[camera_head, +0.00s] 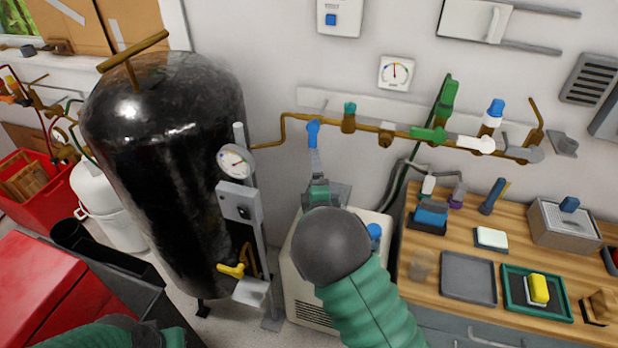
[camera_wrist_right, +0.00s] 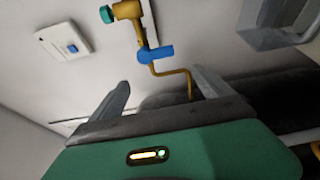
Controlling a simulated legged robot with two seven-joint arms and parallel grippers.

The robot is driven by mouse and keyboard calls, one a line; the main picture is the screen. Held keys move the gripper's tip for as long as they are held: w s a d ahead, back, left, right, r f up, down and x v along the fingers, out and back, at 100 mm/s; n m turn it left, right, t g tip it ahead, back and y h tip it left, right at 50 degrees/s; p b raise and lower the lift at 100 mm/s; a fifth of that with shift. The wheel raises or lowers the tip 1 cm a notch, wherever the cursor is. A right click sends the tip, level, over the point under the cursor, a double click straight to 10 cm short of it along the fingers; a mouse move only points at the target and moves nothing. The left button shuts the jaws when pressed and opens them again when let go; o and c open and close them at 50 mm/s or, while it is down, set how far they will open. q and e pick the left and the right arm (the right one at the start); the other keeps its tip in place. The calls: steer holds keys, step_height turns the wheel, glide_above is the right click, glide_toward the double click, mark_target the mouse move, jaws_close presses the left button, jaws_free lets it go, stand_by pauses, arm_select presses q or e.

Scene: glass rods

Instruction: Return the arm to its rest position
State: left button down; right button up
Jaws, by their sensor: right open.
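My right arm reaches up through the middle of the head view. Its gripper (camera_head: 317,165) points at the wall just below a blue valve handle (camera_head: 312,133) on the brass pipe. In the right wrist view the two grey fingers of this gripper (camera_wrist_right: 162,90) stand apart with nothing between them. The blue handle (camera_wrist_right: 155,53) shows beyond the fingertips and looks apart from them. Part of my left arm shows at the lower left edge of the head view; its gripper is out of view.
A black tank (camera_head: 160,150) with a gauge stand stands left of my right arm. A wooden bench (camera_head: 430,285) with trays and a yellow sponge (camera_head: 538,289) lies to the right. The brass pipe (camera_head: 387,132) with several valves runs along the wall. A red box (camera_head: 50,285) is at the lower left.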

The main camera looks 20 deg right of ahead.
steer(key=s+f+m+g+y, duration=0.1)
steer(key=s+f+m+g, duration=0.2)
steer(key=s, duration=0.8)
steer(key=s+f+m+g+y, duration=0.1)
steer(key=s+f+m+g, duration=0.2)
steer(key=s+m+g, duration=0.4)
steer(key=s+a+f+m+g+y, duration=0.1)
steer(key=s+m+g, duration=0.4)
steer(key=s, duration=1)
steer(key=shift+f+m, duration=0.5)
steer(key=shift+f, duration=0.4)
steer(key=shift+s, duration=0.1)
